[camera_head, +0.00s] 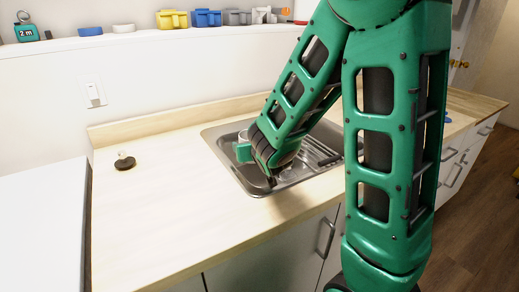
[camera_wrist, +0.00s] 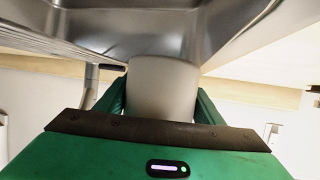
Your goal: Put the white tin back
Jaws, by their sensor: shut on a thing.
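A plain off-white cylinder, which I take to be the white tin (camera_wrist: 162,88), stands between the two green fingers of my gripper (camera_wrist: 162,104) in the wrist view. The fingers are shut on it, one on each side. Its far end is seen against the shiny metal of the sink. In the head view my gripper (camera_head: 247,151) is over the left part of the sink (camera_head: 224,137). The tin is mostly hidden there by my gripper and arm.
A wall shelf (camera_head: 150,40) holds a tape measure (camera_head: 26,31), a blue round piece (camera_head: 90,31), a low white piece (camera_head: 123,28) and several coloured items.

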